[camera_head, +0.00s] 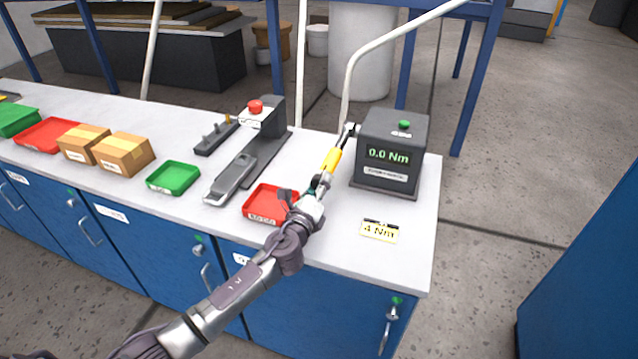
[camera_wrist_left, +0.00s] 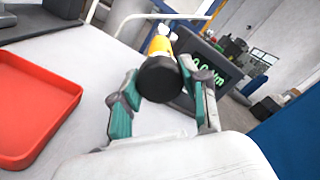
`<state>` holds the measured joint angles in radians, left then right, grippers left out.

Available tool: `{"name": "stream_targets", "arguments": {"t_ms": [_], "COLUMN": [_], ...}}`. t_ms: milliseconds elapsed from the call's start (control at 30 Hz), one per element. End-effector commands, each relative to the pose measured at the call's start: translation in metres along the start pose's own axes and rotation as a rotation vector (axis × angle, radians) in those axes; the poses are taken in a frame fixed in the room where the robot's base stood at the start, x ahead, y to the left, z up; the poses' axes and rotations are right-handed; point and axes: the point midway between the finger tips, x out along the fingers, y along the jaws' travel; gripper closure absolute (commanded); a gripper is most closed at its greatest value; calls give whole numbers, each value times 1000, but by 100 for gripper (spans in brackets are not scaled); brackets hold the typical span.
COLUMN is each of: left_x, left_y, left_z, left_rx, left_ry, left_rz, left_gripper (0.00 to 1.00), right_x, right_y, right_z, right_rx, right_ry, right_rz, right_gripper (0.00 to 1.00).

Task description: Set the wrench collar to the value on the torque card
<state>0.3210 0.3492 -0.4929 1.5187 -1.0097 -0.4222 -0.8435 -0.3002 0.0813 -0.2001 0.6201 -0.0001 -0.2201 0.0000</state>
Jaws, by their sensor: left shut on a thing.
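The torque wrench (camera_head: 332,160) has a yellow section, a dark grip end and a metal head that points up toward the tester. In the left wrist view its round black end (camera_wrist_left: 160,78) faces me. My left gripper (camera_head: 317,186) is shut on the wrench near its dark end, with a teal-padded finger on each side in the wrist view (camera_wrist_left: 160,95). The torque card (camera_head: 379,231) lies on the bench and reads 4 Nm. The dark tester box (camera_head: 390,150) has a green display reading 0.0 Nm. The collar's scale cannot be read. My right gripper is not in view.
A red tray (camera_head: 268,207) sits just left of my gripper. A grey stand with a red button (camera_head: 255,106), a green tray (camera_head: 173,177) and cardboard boxes (camera_head: 125,153) are farther left. The white bench top (camera_head: 335,243) is clear around the card.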

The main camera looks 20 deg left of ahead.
Motion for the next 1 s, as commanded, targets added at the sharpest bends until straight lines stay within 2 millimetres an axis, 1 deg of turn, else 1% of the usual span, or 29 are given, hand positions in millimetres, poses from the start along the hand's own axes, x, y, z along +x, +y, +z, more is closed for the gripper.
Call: {"name": "stream_targets", "arguments": {"t_ms": [200, 567, 600, 733, 767, 1000], "left_x": [0, 0, 0, 0, 0, 0], "left_y": [0, 0, 0, 0, 0, 0], "left_z": [0, 0, 0, 0, 0, 0], "left_rx": [34, 37, 36, 36, 36, 36], "left_ry": [1, 1, 1, 1, 1, 0], "left_rz": [-1, -1, -1, -1, 0, 0], "left_gripper": [90, 90, 53, 32, 30, 30], "right_x": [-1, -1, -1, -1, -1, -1], "right_y": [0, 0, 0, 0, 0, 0], "right_z": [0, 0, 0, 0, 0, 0], "right_rx": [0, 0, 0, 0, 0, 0], "right_ry": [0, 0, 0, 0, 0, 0], "right_rz": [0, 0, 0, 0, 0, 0], "right_gripper": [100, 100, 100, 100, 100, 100]}}
